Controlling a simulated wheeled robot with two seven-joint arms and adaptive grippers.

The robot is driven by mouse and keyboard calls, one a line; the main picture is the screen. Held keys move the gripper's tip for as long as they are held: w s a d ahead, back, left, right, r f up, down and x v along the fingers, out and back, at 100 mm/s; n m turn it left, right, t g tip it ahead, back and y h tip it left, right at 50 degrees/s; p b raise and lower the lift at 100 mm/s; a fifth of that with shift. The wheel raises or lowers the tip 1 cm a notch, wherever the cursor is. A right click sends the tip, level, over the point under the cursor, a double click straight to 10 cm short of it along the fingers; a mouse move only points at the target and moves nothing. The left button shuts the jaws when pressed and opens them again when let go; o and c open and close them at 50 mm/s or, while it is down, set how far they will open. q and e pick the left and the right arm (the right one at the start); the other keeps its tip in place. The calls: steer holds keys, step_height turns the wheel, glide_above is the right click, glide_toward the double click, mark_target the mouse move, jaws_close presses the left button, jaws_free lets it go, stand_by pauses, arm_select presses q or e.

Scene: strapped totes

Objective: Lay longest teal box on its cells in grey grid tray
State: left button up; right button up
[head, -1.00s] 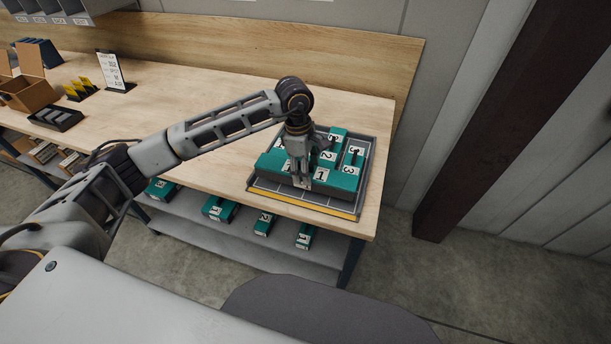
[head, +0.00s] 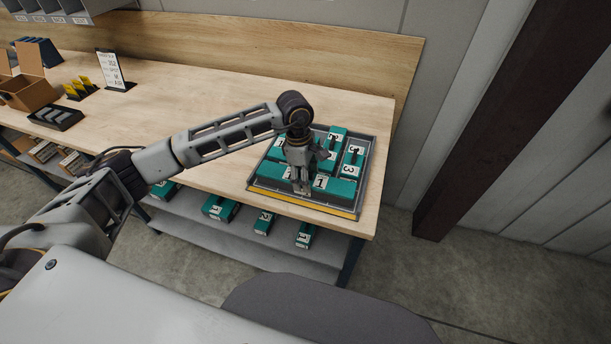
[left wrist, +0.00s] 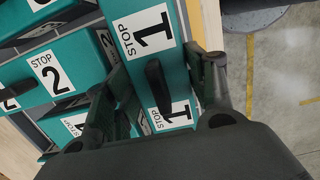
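The longest teal box (head: 335,190), with white "1" labels, lies along the front of the grey grid tray (head: 369,160). It appears low and level with the tray; its underside is hidden. My left gripper (head: 303,190) points down over its middle. In the left wrist view the gripper (left wrist: 160,75) has its fingers spread on either side of the box's black strap handle (left wrist: 157,84), with gaps between. The box's top (left wrist: 148,12) shows there with "STOP 1" labels. My right gripper is not in view.
Other teal boxes, a "2" box (left wrist: 48,72) and a "3" box (head: 352,160), fill cells behind. More teal boxes (head: 220,208) stand on the shelf below. A sign (head: 110,70), a black tray (head: 57,118) and a carton (head: 25,92) stand left. The middle of the bench is clear.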

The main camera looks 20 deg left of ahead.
arm_select(q)
steer(key=shift+r, duration=0.2)
stand_by(0.4)
steer(key=r, duration=0.4)
steer(key=a+r, duration=0.1)
steer(key=r, duration=0.3)
steer(key=r+b, duration=0.1)
steer(key=r, duration=0.2)
steer(key=shift+a+r, duration=0.25)
steer(key=shift+r, duration=0.15)
stand_by(0.3)
